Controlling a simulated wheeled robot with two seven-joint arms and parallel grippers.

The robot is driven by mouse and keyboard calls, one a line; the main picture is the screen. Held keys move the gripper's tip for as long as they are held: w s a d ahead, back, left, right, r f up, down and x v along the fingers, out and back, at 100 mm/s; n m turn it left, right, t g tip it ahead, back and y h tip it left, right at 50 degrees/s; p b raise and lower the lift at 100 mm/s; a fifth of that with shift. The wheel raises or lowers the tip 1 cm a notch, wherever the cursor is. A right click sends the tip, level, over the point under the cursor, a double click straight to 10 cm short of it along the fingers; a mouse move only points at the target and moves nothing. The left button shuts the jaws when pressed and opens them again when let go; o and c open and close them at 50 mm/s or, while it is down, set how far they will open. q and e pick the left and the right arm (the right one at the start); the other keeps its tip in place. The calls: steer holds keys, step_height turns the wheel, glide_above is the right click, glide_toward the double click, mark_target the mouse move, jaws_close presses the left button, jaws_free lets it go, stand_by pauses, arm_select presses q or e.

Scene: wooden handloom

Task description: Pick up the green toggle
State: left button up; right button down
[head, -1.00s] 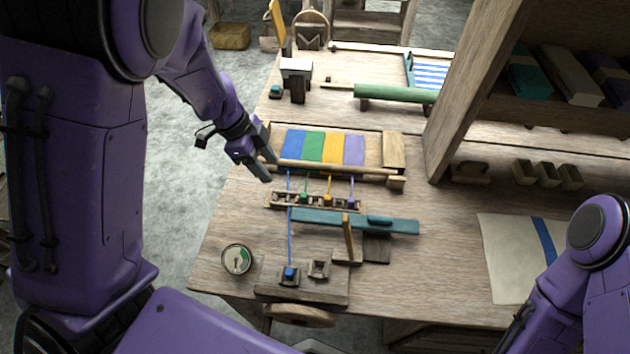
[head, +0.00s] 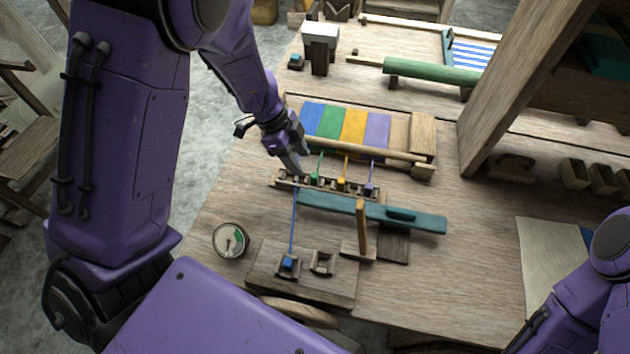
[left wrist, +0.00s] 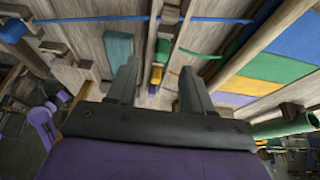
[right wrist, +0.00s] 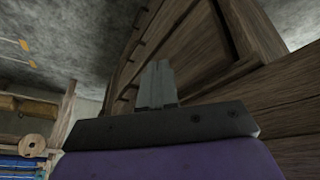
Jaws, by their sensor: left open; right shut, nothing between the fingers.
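The green toggle (head: 315,177) sits in the small wooden rack (head: 287,183) below the coloured warp strips, with a green thread running up from it. It also shows in the left wrist view (left wrist: 163,51), ahead of the fingertips. My left gripper (head: 292,166) is open and empty, just left of the green toggle in the head view and apart from it. In the left wrist view the yellow toggle (left wrist: 156,75) shows between the fingers. My right gripper (right wrist: 157,84) is shut and empty, away from the rack; the head view shows only its arm.
A purple toggle (head: 369,189) stands in the same rack. The blue toggle (head: 288,263) sits in a wooden block at the front, its thread stretched across. A teal bar (head: 425,220) lies close in front of the rack. A round gauge (head: 230,240) lies at front left.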

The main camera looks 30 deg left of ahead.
mark_target(313, 174)
arm_select(q)
steer(key=x, duration=0.6)
steer(key=shift+w+d+f+p, duration=0.15)
steer(key=shift+w+d+p, duration=0.2)
steer(key=shift+w+d, duration=0.1)
jaws_close()
